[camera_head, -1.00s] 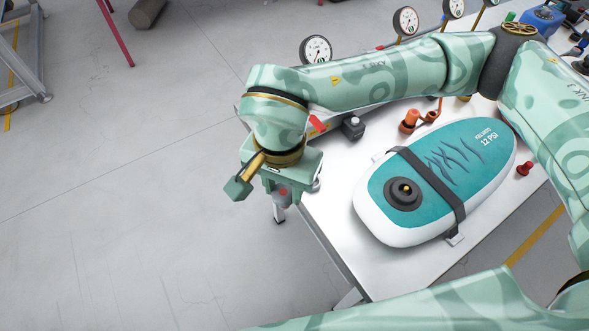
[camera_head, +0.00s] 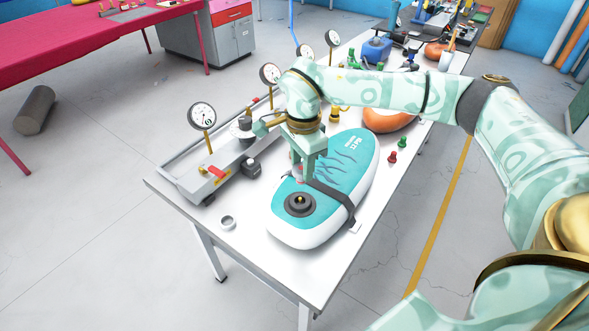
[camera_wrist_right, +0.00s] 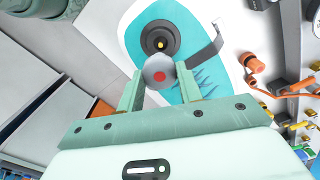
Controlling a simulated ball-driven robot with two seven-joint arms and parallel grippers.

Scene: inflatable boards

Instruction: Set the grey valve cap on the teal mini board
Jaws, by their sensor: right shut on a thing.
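The teal mini board (camera_head: 345,158) lies on the white table, with a black strap across it and a round black valve (camera_head: 300,204) near its front end. The valve also shows in the right wrist view (camera_wrist_right: 160,38). My right gripper (camera_head: 298,168) points down over the board, just behind the valve. It is shut on the grey valve cap (camera_wrist_right: 157,70), a round grey disc with a red dot, held between the two fingertips. The cap appears above the board's teal top; whether it touches is hard to tell. My left gripper is not in view.
A grey ring (camera_head: 227,222) lies on the table left of the board. A small black block (camera_head: 251,167) and a gauge rig (camera_head: 202,116) stand behind it. The table's front corner is bare.

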